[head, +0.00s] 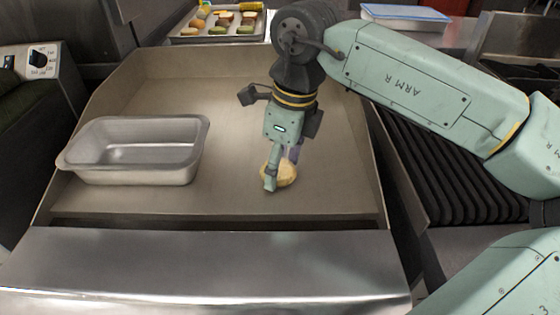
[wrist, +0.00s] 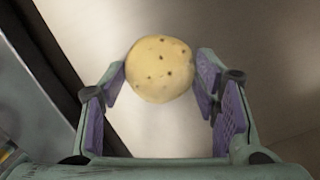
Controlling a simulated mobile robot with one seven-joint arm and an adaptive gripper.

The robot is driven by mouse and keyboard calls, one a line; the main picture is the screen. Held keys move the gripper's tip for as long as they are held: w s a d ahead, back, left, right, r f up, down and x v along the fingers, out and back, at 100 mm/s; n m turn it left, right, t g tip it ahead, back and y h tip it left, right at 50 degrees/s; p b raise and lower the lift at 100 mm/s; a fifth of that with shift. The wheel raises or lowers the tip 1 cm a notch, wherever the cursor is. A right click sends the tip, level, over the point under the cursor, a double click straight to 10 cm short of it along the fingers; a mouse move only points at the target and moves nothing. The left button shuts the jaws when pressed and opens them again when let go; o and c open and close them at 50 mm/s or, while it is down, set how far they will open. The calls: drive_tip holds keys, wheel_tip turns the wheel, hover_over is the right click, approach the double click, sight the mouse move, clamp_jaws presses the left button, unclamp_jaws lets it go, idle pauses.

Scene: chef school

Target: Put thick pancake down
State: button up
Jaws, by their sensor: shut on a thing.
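The thick pancake (head: 286,174) is a round, pale yellow disc with small brown spots. It also shows in the wrist view (wrist: 160,69), at the ends of the purple finger pads. My gripper (head: 279,172) is shut on it, with one finger on each side, low over the front right part of the griddle plate (head: 235,140). Part of the pancake is hidden behind a finger in the head view. I cannot tell whether its underside touches the plate.
An empty metal loaf pan (head: 180,170) stands on the left of the griddle. Raised walls bound the griddle. A tray of food (head: 190,38) and a blue-lidded container (head: 405,14) are at the back. A ribbed black grill (head: 450,165) lies right. The griddle's middle is clear.

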sight(289, 171)
drive_tip(key=o, duration=1.1)
drive_tip(key=shift+f, duration=0.1)
wheel_tip(289, 171, up, 12)
drive_tip(key=d, duration=0.1)
drive_tip(key=shift+s+d, duration=0.35)
